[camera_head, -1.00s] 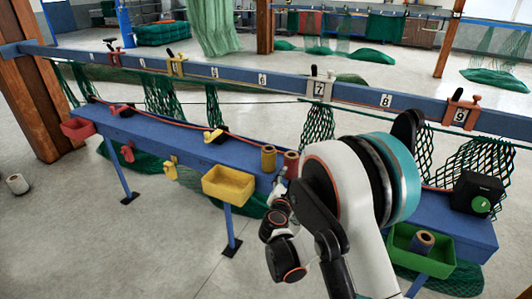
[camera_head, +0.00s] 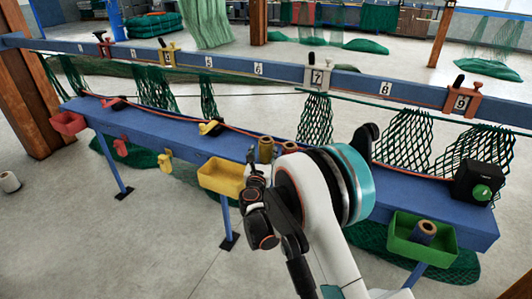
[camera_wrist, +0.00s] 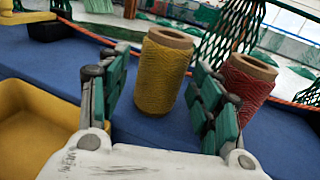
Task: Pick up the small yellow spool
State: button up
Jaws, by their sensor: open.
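The small yellow spool (camera_wrist: 162,75) stands upright on the blue bench in the wrist view, wound with yellow twine. It also shows in the head view (camera_head: 265,149). My gripper (camera_wrist: 157,85) is open, one green-padded finger to the left of the spool and one to the right. The spool stands ahead of and between the fingers; I cannot tell whether either finger touches it. In the head view my gripper (camera_head: 252,165) is beside the spool, partly hidden by my own arm.
A red spool (camera_wrist: 245,92) stands close to the right finger. A yellow bin (camera_wrist: 30,133) hangs at the bench's front edge, left of my gripper. A green bin (camera_head: 447,243) holding a spool and a black box (camera_head: 473,182) are to the right. Netting hangs behind the bench.

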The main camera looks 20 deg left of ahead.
aim_at(265, 152)
jog(key=b+x, duration=0.1)
jog(key=x, duration=0.2)
jog(key=shift+w+d+b, duration=0.1)
jog(key=shift+w+b, duration=0.25)
jog(key=shift+w, duration=0.05)
jog(key=shift+w+r, duration=0.1)
jog(key=shift+w, duration=0.5)
jog(key=c, duration=0.9)
jog(key=shift+r, duration=0.1)
notch_tip(265, 152, up, 20)
jog(key=p, duration=0.6)
jog(key=shift+r, duration=0.1)
